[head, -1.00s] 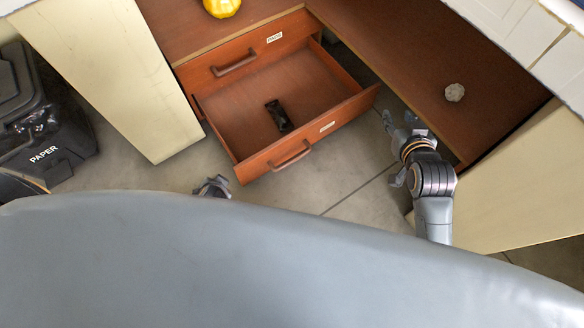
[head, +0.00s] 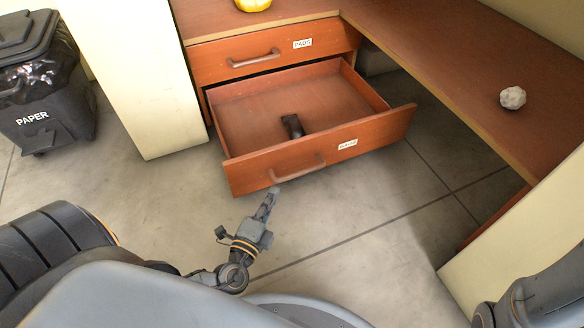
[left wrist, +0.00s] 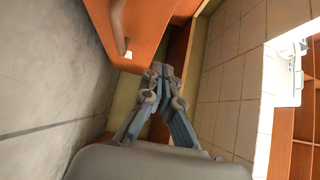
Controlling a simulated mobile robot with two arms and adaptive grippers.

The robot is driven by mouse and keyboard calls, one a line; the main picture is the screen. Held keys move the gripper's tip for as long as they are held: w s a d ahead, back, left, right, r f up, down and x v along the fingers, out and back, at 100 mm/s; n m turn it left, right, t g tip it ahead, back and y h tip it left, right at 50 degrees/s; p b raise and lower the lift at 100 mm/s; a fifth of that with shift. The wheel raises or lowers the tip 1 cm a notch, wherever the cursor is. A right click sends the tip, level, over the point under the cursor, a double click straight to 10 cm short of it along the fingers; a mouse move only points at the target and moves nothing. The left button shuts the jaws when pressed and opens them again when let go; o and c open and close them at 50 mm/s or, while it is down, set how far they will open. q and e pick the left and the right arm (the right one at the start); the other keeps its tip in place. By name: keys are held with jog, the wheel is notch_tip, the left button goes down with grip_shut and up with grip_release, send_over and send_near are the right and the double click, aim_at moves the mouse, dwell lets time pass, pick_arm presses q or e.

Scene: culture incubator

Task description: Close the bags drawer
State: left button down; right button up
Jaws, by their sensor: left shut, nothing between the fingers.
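The bags drawer (head: 270,165), a reddish-brown wooden drawer with a curved handle (head: 298,170) and a white label (head: 347,144), is pulled out below a shut drawer. A small black object (head: 292,126) lies inside. My left gripper (head: 272,195) is shut and empty, just in front of the drawer front and below its handle; I cannot tell if it touches. In the left wrist view, the shut fingers (left wrist: 163,75) point toward the drawer front (left wrist: 150,30), which shows at the upper left with part of the handle. My right gripper is out of view.
The shut upper drawer (head: 225,66) is labelled PADS. A desk top (head: 440,50) carries a crumpled pale ball (head: 512,97) and a yellow object (head: 253,4). A cream panel (head: 135,80) and a paper bin (head: 42,95) stand left. Floor before the drawer is clear.

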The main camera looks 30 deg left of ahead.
pick_arm(q)
jog(key=b, duration=0.3)
send_near(287, 147)
jog(key=w+d, duration=0.3)
jog(key=w, duration=0.1)
jog(key=a, duration=0.1)
jog(key=w+a, duration=0.1)
jog(key=shift+a+f, duration=0.2)
jog(key=shift+a, duration=0.05)
jog(key=shift+w+a+r, duration=0.1)
jog(key=shift+w+a, duration=0.3)
jog(key=shift+a, duration=0.15)
jog(key=shift+b, duration=0.3)
